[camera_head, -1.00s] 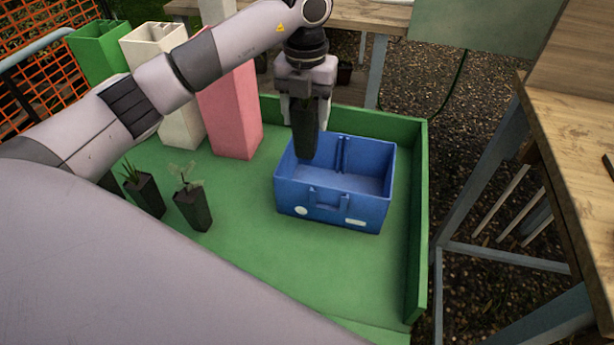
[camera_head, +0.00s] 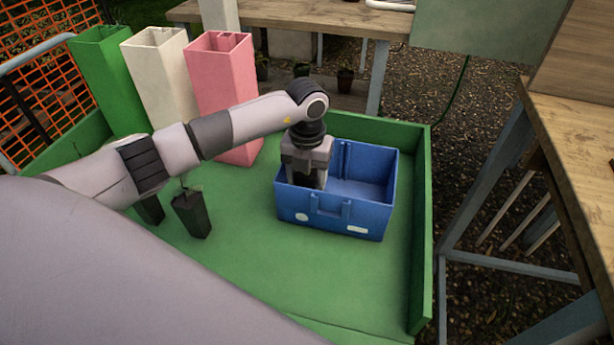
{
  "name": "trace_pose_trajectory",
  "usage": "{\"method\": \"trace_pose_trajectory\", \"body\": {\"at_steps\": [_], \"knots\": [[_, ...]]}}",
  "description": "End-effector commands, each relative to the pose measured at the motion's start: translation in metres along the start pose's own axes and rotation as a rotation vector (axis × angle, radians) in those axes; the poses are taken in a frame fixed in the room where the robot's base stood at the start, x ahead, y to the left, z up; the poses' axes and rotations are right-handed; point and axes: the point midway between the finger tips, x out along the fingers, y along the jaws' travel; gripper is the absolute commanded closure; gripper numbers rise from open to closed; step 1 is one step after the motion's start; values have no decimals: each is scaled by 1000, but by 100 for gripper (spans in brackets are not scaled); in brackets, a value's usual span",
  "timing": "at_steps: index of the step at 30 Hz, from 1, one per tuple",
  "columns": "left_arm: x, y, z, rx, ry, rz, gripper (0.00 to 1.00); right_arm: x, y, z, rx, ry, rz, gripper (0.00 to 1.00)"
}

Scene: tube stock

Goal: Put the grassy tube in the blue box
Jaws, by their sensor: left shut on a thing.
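The blue box (camera_head: 330,212) stands open-topped on the green tray, with a divider rib on its back wall. My left gripper (camera_head: 308,178) points down inside the left part of the box. It is shut on a dark tube (camera_head: 309,182), which is mostly hidden by the gripper and the box's front wall. I cannot see any plant in the held tube or whether it touches the box floor. A dark tube with a leafy plant (camera_head: 192,215) stands on the tray left of the box. Another dark tube (camera_head: 150,209) is partly hidden behind my left arm. My right gripper is not in view.
Tall green (camera_head: 107,80), white (camera_head: 160,80) and pink (camera_head: 224,90) bins stand at the back left. The green tray (camera_head: 421,230) has a raised rim at the right and back. A wooden table (camera_head: 570,130) stands at the right. The tray in front of the box is clear.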

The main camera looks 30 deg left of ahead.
Motion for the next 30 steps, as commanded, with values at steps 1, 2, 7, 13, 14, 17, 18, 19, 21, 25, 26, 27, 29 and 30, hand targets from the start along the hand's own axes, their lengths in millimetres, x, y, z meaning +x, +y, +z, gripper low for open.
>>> {"method": "trace_pose_trajectory", "body": {"at_steps": [1, 2, 7, 13, 14, 17, 18, 19, 21, 25, 26, 27, 29, 30], "knots": [[-1, 0, 0, 0, -2, -1, 78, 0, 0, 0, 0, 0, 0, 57], [-2, 0, 0, 0, -2, -1, 78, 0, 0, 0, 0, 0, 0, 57], [1, 0, 0, 0, -1, 0, 78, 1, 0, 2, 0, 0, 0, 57], [2, 0, 0, 0, 0, 0, 32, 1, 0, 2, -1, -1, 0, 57], [2, 0, 0, 0, 0, 0, 32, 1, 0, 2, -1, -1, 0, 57], [2, 0, 0, 0, 0, 0, 32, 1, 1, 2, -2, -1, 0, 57], [1, 0, 0, 0, 0, 0, 32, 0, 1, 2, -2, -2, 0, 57], [0, 0, 0, 0, -1, 0, 32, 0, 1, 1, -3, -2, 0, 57], [-4, 0, 0, 0, -1, 0, 32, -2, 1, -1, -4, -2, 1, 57], [-22, 0, 1, 1, -4, -1, 32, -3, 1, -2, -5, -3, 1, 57], [-29, 0, 1, 2, -5, -1, 32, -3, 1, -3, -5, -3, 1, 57], [-37, 0, 1, 1, -5, 0, 32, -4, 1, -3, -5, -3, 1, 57], [-52, 0, 1, 1, -6, -1, 32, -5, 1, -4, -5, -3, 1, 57], [-60, 0, 1, 1, -5, -1, 32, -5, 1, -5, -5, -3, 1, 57]]}}
